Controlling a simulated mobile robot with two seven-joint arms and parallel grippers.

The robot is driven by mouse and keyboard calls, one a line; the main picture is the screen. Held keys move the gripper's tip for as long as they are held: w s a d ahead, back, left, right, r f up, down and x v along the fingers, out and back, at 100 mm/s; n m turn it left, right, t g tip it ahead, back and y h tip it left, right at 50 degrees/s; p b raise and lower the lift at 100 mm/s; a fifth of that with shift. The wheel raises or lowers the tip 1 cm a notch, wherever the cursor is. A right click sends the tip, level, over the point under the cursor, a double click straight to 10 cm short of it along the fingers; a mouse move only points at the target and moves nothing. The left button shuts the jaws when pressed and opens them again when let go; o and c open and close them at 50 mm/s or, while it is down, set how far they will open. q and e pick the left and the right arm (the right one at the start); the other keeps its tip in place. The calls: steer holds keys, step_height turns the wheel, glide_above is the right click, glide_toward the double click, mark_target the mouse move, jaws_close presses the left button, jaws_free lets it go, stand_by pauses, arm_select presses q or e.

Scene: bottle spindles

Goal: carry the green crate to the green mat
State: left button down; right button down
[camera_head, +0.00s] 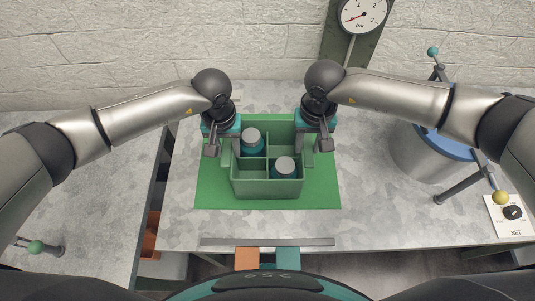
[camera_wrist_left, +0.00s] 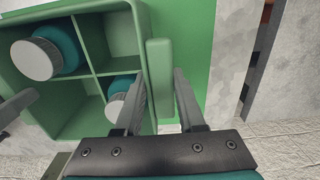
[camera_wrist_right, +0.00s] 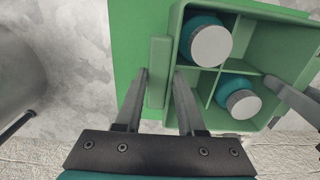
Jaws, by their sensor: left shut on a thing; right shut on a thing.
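The green crate (camera_head: 267,188) is over the green mat (camera_head: 325,193) on the grey table, within the mat's outline in the head view. I cannot tell whether it touches the mat. It is divided into compartments and holds two teal bottles with grey caps, one at the back left (camera_head: 252,139) and one at the front right (camera_head: 285,168). My left gripper (camera_head: 225,146) is shut on the crate's left handle (camera_wrist_left: 160,80). My right gripper (camera_head: 312,146) is shut on the right handle (camera_wrist_right: 158,73). The other two compartments look empty.
A grey drum with a blue lid (camera_head: 430,155) stands to the right. A panel with a dark knob (camera_head: 513,212) is at the far right. A pressure gauge (camera_head: 363,15) is on the wall. A gap separates the left table (camera_head: 95,200) from this one.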

arm_select(q)
steer(key=shift+a+f+b, duration=0.15)
steer(key=shift+f+b, duration=0.15)
steer(key=shift+f, duration=0.15)
arm_select(e)
steer(key=shift+w+d+f, duration=0.1)
steer(key=shift+d+f, duration=0.05)
steer(key=shift+f, duration=0.3)
arm_select(q)
steer(key=c, duration=0.9)
jaws_free()
arm_select(e)
steer(key=c, duration=0.9)
jaws_free()
arm_select(q)
steer(key=o, duration=0.4)
arm_select(e)
steer(key=o, duration=0.4)
arm_select(q)
steer(key=shift+r, duration=0.1)
steer(key=shift+r, duration=0.1)
arm_select(e)
steer(key=shift+r, duration=0.35)
arm_select(q)
step_height(320, 180, up, 12)
steer(key=shift+f, duration=0.15)
arm_select(e)
step_height(320, 180, up, 12)
steer(key=shift+f, duration=0.25)
